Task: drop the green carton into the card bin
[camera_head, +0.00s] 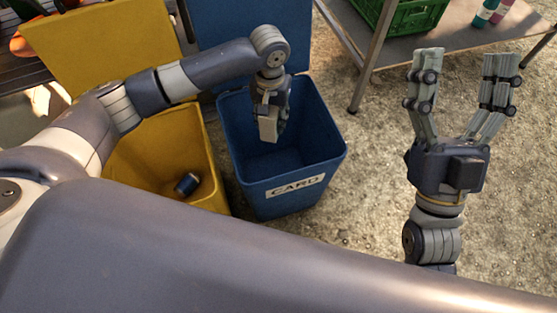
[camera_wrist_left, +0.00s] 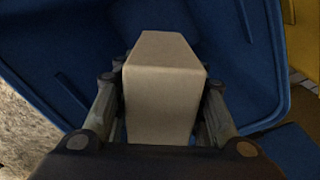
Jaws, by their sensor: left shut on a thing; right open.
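The card bin (camera_head: 265,205) is an open blue bin labelled CARD, at the centre of the head view. Its visible floor looks empty, and its blue wall fills much of the left wrist view (camera_wrist_left: 245,75). My left gripper (camera_head: 270,108) points down over the bin's opening. It is shut on a plain beige, box-shaped carton (camera_head: 268,129); the carton looks pale, not green. In the left wrist view the carton (camera_wrist_left: 163,90) sits between the fingers, with blue bin around it. My right gripper (camera_head: 462,80) is open and empty, fingers up, right of the bin.
A yellow bin (camera_head: 215,160) stands left of the card bin, with a dark blue can (camera_head: 187,184) inside. Its yellow lid (camera_head: 100,50) is raised. A table (camera_head: 430,48) with a green crate (camera_head: 405,14) and bottles is at top right. Bare ground separates it from the bin.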

